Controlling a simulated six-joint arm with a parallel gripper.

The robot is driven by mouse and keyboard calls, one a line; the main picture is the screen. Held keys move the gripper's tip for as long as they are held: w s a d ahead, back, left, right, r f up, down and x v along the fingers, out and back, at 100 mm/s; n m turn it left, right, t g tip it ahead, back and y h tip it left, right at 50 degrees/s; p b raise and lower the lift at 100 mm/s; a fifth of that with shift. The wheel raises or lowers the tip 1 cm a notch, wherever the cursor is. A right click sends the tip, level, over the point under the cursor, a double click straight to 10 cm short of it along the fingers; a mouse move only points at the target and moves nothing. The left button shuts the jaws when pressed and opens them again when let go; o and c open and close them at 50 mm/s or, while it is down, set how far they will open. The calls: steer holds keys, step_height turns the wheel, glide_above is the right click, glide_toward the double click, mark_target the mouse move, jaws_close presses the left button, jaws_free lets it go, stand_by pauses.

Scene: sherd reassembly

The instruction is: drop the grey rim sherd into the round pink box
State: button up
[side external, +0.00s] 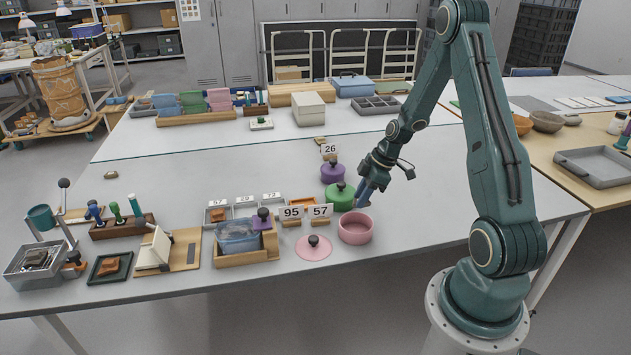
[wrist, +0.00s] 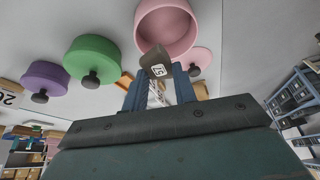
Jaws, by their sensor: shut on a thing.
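The grey rim sherd (wrist: 153,62), with a white number label on it, is pinched between the blue fingers of my gripper (wrist: 158,88) in the wrist view. The round pink box (side external: 355,229) stands open near the front of the table, and it also shows in the wrist view (wrist: 165,8), beside the sherd in the picture. In the side view my gripper (side external: 362,202) hangs above the box's back rim. The sherd is too small there to make out clearly. The pink lid (side external: 313,248) with a dark knob lies on the table left of the box.
A round green box (side external: 340,197) and a purple box (side external: 332,173), both lidded, stand behind the pink box. Number cards 95 (side external: 291,212) and 57 (side external: 320,211) stand left of it. A wooden tray with a blue tub (side external: 238,237) is further left. The table right of the box is clear.

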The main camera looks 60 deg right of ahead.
steer(key=shift+f, duration=2.45)
steer(key=o, duration=1)
steer(key=shift+r, duration=0.1)
steer(key=v, duration=1.3)
steer(key=shift+s+d+r, duration=0.1)
steer(key=shift+s+r, duration=0.1)
steer(key=shift+r, duration=0.05)
